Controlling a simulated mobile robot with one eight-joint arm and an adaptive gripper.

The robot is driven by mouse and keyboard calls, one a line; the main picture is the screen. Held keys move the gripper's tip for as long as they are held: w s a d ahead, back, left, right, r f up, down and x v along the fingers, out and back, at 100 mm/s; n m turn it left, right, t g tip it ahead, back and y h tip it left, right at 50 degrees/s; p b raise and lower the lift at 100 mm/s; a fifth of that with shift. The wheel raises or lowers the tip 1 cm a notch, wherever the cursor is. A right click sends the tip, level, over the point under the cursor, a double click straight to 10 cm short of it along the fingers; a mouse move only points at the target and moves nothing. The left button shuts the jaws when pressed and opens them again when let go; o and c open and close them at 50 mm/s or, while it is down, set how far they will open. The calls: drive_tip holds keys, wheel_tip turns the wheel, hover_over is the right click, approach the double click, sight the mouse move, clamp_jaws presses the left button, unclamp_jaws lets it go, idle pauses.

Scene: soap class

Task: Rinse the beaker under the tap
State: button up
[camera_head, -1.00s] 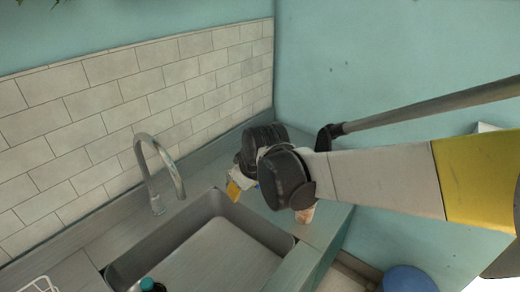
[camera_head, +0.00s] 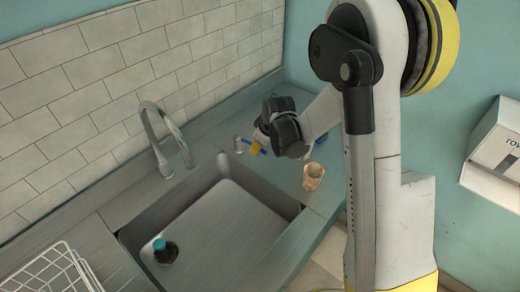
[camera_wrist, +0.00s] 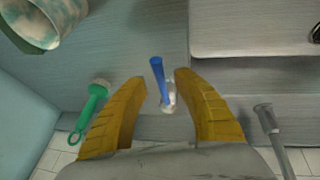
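A small clear glass vessel (camera_head: 239,144), perhaps the beaker, stands on the counter behind the sink's far right corner. A blue stick leans from it; in the wrist view the blue stick (camera_wrist: 158,76) and clear glass (camera_wrist: 169,98) lie between my fingertips. My gripper (camera_head: 257,149) is just right of the glass. In the wrist view my gripper (camera_wrist: 161,77) has its yellow fingers spread apart, one on each side of the stick, with visible gaps. The curved metal tap (camera_head: 166,140) rises at the sink's back edge, left of the glass.
The sink (camera_head: 215,225) holds a dark bottle with a teal cap (camera_head: 162,249). A marbled cup (camera_head: 313,176) stands right of the sink. A green-handled brush (camera_wrist: 91,108) lies left of my fingers. A white wire rack (camera_head: 55,270) is at the front left. Tiled wall is behind.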

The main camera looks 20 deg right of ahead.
drive_tip(key=shift+x, duration=1)
drive_tip(key=shift+c, duration=0.5)
clamp_jaws()
drive_tip(key=shift+a, duration=0.1)
